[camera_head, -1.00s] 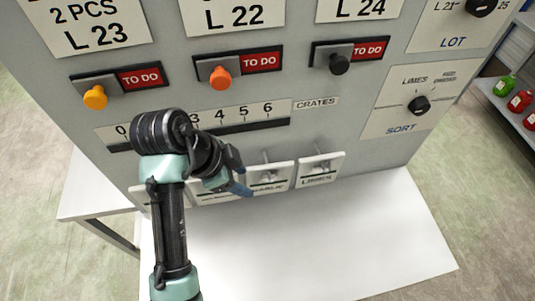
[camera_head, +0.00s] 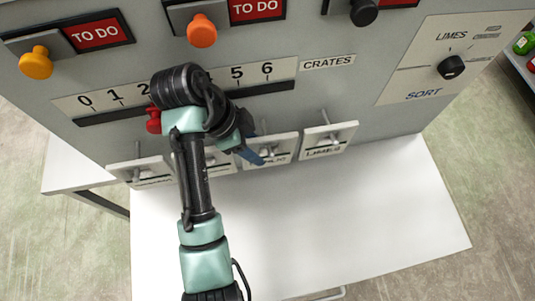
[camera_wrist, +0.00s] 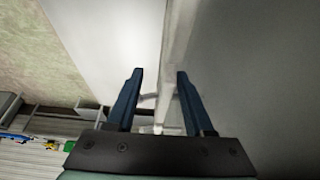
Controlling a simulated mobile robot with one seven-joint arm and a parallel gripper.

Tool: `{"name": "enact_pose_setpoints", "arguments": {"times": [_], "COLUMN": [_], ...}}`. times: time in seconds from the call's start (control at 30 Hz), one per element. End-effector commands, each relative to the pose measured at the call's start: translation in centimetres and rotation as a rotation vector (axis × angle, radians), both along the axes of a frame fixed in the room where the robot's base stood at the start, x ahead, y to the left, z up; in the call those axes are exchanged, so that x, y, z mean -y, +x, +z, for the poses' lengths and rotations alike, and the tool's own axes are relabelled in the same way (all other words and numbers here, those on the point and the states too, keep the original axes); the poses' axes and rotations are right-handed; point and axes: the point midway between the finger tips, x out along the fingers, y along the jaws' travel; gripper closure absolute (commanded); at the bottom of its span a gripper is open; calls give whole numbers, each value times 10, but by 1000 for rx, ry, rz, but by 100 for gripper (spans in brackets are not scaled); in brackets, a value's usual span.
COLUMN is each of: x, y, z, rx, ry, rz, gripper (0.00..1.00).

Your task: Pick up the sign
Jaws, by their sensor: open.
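Several white signs hang in a row along the bottom of the grey panel. A sign reading LIMES (camera_head: 335,146) is at the right end, and a partly covered sign (camera_head: 284,148) is left of it. Another sign (camera_head: 222,163) shows partly behind my arm, and one (camera_head: 140,173) hangs at the left end. My gripper (camera_head: 258,150) is in front of the partly covered sign, its blue fingers overlapping it. In the wrist view my gripper (camera_wrist: 160,75) is open, with a pale upright edge (camera_wrist: 174,45) beyond and between the fingers. I cannot tell whether they touch a sign.
The grey panel (camera_head: 410,125) rises behind the signs, with knobs, a number scale (camera_head: 200,85) and a SORT dial (camera_head: 451,67). A white table top (camera_head: 350,220) below is bare. Red and green items (camera_head: 525,43) stand on a shelf at far right.

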Motion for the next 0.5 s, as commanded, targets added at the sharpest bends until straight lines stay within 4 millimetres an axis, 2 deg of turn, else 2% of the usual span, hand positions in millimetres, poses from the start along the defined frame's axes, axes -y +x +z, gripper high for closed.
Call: {"name": "enact_pose_setpoints", "arguments": {"times": [0.5], "x": [17], "y": [11], "z": [-46], "rx": [0], "ry": [0], "rz": [1], "gripper": [48]}}
